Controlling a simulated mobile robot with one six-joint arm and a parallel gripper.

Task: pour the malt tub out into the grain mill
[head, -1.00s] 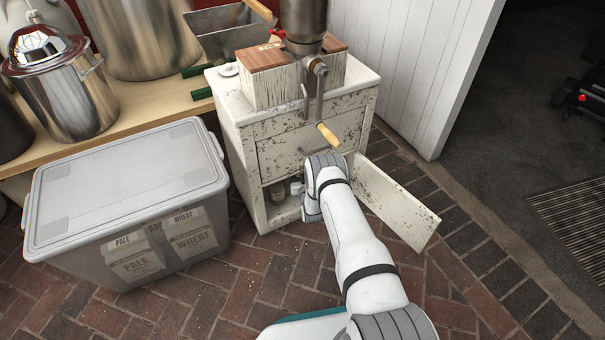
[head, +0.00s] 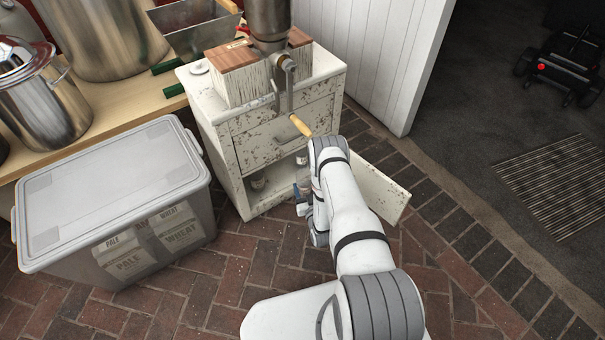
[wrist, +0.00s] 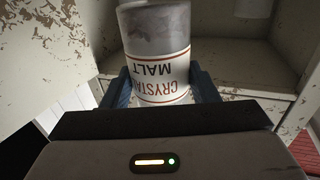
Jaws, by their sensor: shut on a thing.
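The malt tub (wrist: 158,62), a pale cylinder with a grey upper part and a "CRYSTAL MALT" label, shows in the wrist view with its lettering upside down. My gripper (wrist: 161,85) is shut on it, one blue finger on each side.
The worn white cabinet (head: 228,165) has its door (head: 383,197) open to the right. Another container (wrist: 254,7) stands inside. A grey lidded bin (head: 115,195) is at left. The crank handle (head: 300,125) juts out above my arm. Brick floor lies open in front.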

